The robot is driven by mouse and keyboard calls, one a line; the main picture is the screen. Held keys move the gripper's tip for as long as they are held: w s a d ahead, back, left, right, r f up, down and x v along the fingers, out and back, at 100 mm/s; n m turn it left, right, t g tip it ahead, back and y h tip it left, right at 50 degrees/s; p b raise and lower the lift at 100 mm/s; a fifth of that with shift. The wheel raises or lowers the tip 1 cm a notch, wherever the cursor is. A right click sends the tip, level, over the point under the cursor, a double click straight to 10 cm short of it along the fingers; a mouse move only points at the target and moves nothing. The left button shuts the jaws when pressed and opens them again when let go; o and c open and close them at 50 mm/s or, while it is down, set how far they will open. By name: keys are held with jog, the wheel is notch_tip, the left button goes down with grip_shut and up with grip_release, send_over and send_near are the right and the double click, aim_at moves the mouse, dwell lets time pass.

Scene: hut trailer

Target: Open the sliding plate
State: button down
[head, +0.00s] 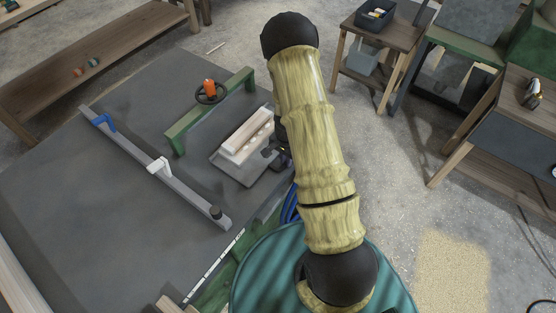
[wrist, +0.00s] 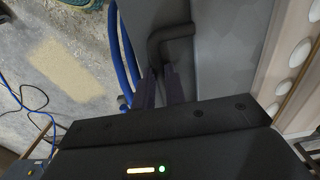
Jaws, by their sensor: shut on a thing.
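The sliding plate (head: 238,168) is a flat grey metal sheet beside a pale wooden block on the dark bench, left of my arm in the head view. In the wrist view, the plate (wrist: 228,55) is at the upper right, with a dark bent handle (wrist: 172,33) at its left edge. My gripper (wrist: 163,72) is shut on the lower end of this handle. In the head view, my gripper (head: 270,153) is at the plate's right side, partly hidden by my arm.
The pale wooden block (head: 247,133) with round pegs stands against the plate. A green bar (head: 210,115) with an orange knob and a grey rail (head: 155,168) with a blue lever lie further left. Blue hoses (wrist: 127,50) run close to my fingers.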

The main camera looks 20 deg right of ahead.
jog(key=shift+s+d, duration=0.25)
jog(key=shift+s, duration=0.05)
jog(key=c, duration=1.5)
grip_release()
jog(key=shift+o, duration=0.2)
jog(key=shift+w+a, duration=0.1)
jog(key=shift+w, duration=0.05)
notch_tip(320, 180, up, 18)
jog(key=b, duration=0.1)
jog(key=shift+f, duration=0.25)
